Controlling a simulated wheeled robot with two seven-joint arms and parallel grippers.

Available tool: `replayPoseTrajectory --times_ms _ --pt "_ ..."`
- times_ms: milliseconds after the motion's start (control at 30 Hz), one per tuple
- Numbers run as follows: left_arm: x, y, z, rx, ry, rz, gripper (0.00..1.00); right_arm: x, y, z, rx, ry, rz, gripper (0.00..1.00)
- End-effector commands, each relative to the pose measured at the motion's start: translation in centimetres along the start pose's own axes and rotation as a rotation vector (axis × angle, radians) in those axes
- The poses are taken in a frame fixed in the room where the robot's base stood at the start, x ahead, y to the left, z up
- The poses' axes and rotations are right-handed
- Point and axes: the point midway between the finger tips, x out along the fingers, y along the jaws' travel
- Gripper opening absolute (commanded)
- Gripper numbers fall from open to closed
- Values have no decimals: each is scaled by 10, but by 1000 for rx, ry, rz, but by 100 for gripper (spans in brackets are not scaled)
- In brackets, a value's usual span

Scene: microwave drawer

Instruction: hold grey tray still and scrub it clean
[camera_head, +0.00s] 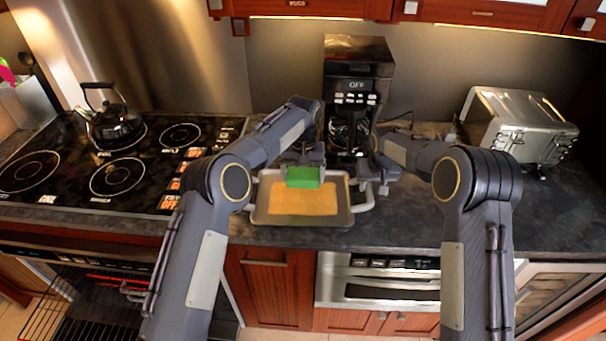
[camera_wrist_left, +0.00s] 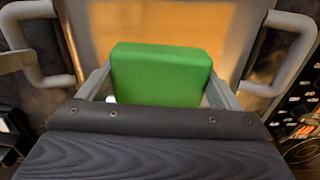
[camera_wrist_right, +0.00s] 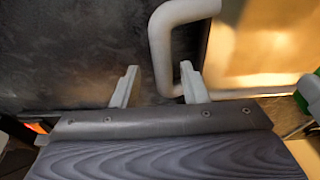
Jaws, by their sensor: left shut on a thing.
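The grey tray (camera_head: 300,221) lies on the dark counter, with a handle at each side and an orange-brown patch (camera_head: 302,203) on its inner surface. My left gripper (camera_head: 303,167) is shut on a green sponge (camera_head: 303,178), at the tray's far side; the sponge sits between the fingers in the left wrist view (camera_wrist_left: 160,75). I cannot tell whether the sponge touches the tray. My right gripper (camera_head: 373,180) is open at the tray's right handle (camera_head: 364,196). In the right wrist view, part of the handle (camera_wrist_right: 162,45) lies between the spread fingertips (camera_wrist_right: 158,85), without a visible grip.
A coffee maker (camera_head: 352,100) stands behind the tray. A toaster oven (camera_head: 518,128) is at the back right, and a kettle (camera_head: 112,125) sits on the stove (camera_head: 60,170) at left. The counter right of the tray (camera_head: 430,220) is clear.

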Motion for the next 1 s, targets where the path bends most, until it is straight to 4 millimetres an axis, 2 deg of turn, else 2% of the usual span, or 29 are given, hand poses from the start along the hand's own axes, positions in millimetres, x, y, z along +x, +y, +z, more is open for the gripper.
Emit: replayPoseTrajectory --times_ms 100,300,667,900,967,1000 --pt "0 0 0 0 0 0 44 16 0 1 1 -4 0 40" --pt "0 0 0 0 0 0 44 29 0 0 0 -2 -1 40" --pt "0 0 0 0 0 0 44 32 0 0 0 -1 -1 40" --pt "0 0 0 0 0 0 44 32 0 0 0 -2 -1 9" --pt "0 0 0 0 0 0 44 32 0 0 0 -2 -1 1" --pt "0 0 0 0 0 0 44 32 0 0 0 -2 -1 0"
